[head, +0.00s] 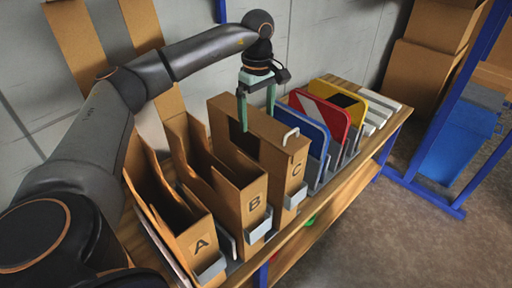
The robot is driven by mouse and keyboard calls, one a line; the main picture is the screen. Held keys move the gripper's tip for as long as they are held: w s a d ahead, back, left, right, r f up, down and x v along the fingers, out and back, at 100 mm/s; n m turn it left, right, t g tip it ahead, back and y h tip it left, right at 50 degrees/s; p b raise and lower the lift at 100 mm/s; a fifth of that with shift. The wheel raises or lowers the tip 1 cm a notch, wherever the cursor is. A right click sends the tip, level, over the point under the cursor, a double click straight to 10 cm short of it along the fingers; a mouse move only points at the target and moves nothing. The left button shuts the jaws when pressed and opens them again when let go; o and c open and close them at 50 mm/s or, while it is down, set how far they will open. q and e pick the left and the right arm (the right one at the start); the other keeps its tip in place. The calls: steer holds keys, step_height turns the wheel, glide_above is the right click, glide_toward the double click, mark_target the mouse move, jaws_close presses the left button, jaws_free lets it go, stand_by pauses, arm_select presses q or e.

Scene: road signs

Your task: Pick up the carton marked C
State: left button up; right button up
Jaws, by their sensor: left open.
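The carton marked C (289,178) is a brown cardboard box standing upright in the rack on the wooden bench, right of carton B (254,203). Its letter is on the end facing the front. A dark opening shows in its side, and a white handle-like piece (291,134) is near its top. My left gripper (257,119) points down at carton C's top, with its greenish fingers apart. The fingers overlap the carton's upper edge in the picture; I cannot tell whether they touch it. My right gripper is not in view.
Open-topped carton A (199,243) stands left of B. Right of C are a blue sign panel (302,125), a red one (321,113) and a yellow one (345,100), close together. A blue post frame (432,190) and blue bin (455,145) stand at right, with bare floor before them.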

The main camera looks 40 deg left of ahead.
mark_target(256, 142)
arm_select(q)
step_height(256, 142, down, 4)
steer(key=shift+r, duration=0.1)
steer(key=f, duration=0.5)
steer(key=shift+a+f+b, duration=0.25)
steer(key=shift+b, duration=0.15)
steer(key=shift+c, duration=0.2)
jaws_close()
